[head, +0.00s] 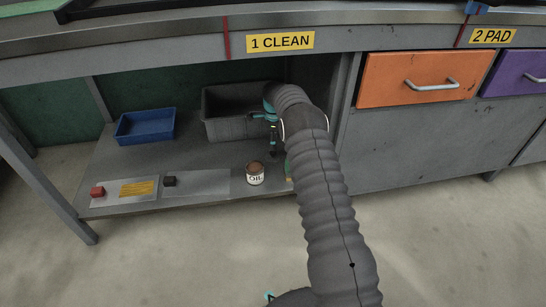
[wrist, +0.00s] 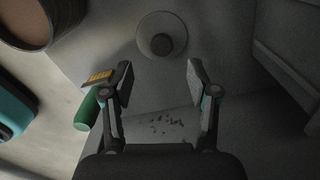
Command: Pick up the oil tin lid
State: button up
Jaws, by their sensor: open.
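The oil tin (head: 255,177) stands upright on the low shelf, white with "OIL" on it and brown on top. Its round brown top also shows at the upper left of the wrist view (wrist: 28,18). A small grey disc with a darker knob-like centre, seemingly the lid (wrist: 162,38), lies on the shelf in the wrist view. I cannot make it out in the head view. My gripper (wrist: 160,82) is open and empty; the disc appears beyond the gap between its fingertips, apart from them. In the head view my gripper (head: 273,143) hangs over the shelf, partly behind my arm.
Dark specks (wrist: 168,126) mark the shelf. A grey bin (head: 222,128) and blue tray (head: 143,128) stand behind.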

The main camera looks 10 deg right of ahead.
aim_at(273, 154)
jog(key=shift+w+f+b, duration=0.1)
jog(key=shift+f+b, duration=0.35)
jog(key=shift+f, duration=2.55)
jog(key=c, duration=1)
